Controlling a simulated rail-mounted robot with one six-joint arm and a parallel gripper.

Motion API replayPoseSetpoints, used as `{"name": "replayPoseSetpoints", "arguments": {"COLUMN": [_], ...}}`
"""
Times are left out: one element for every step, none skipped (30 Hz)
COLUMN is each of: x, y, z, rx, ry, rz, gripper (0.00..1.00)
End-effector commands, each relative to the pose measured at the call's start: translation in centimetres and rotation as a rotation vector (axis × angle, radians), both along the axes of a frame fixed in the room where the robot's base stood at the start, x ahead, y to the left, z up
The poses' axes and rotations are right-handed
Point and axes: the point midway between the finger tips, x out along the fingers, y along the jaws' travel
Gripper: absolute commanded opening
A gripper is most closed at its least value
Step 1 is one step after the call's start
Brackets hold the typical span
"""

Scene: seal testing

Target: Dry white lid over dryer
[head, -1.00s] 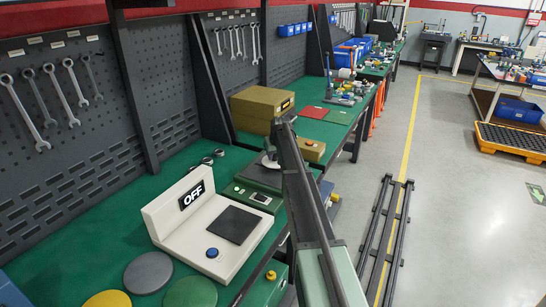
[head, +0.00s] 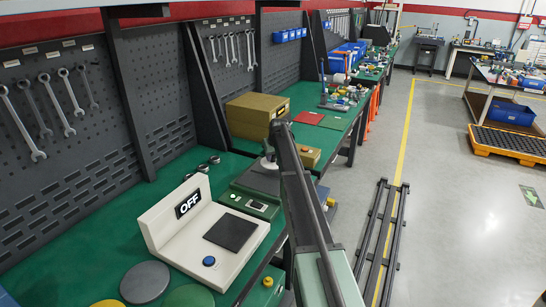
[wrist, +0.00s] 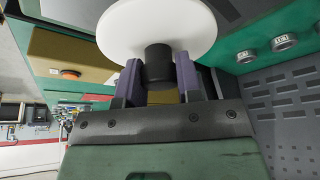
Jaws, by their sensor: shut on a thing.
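My gripper (wrist: 158,82) is shut on the black knob of a round white lid (wrist: 150,25), with one purple finger on each side of the knob. In the head view my arm hides most of the gripper, and only a little of the white lid (head: 268,164) shows beside the arm's end, above the green device with a dark top. No dryer is clearly marked. A white station with an OFF sign (head: 165,225), a dark plate and a blue button stands nearer on the bench, apart from the lid.
A large gold box (head: 252,112) and a smaller gold box with an orange button (head: 308,156) stand farther along the green bench. A green device with a display (head: 250,203) is beside the station. A grey disc (head: 146,281) lies in front.

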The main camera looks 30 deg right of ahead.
Motion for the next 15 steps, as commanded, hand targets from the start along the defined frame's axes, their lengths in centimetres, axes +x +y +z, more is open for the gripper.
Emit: {"name": "replayPoseSetpoints", "arguments": {"x": [0.0, 0.0, 0.0, 0.0, 0.0, 0.0, 0.0, 0.0, 0.0, 0.0, 0.0, 0.0, 0.0, 0.0, 0.0], "y": [0.0, 0.0, 0.0, 0.0, 0.0, 0.0, 0.0, 0.0, 0.0, 0.0, 0.0, 0.0, 0.0, 0.0, 0.0], "z": [1.5, 1.9, 2.4, 2.8, 3.2, 3.7, 4.1, 4.5, 5.0, 5.4, 5.8, 6.3, 6.7, 7.0, 7.5], "rx": [0.000, 0.000, 0.000, 0.000, 0.000, 0.000, 0.000, 0.000, 0.000, 0.000, 0.000, 0.000, 0.000, 0.000, 0.000], "ry": [0.000, 0.000, 0.000, 0.000, 0.000, 0.000, 0.000, 0.000, 0.000, 0.000, 0.000, 0.000, 0.000, 0.000, 0.000], "rz": [0.000, 0.000, 0.000, 0.000, 0.000, 0.000, 0.000, 0.000, 0.000, 0.000, 0.000, 0.000, 0.000, 0.000, 0.000], "gripper": [0.00, 0.00, 0.00, 0.00, 0.00, 0.00, 0.00, 0.00, 0.00, 0.00, 0.00, 0.00, 0.00, 0.00, 0.00]}}
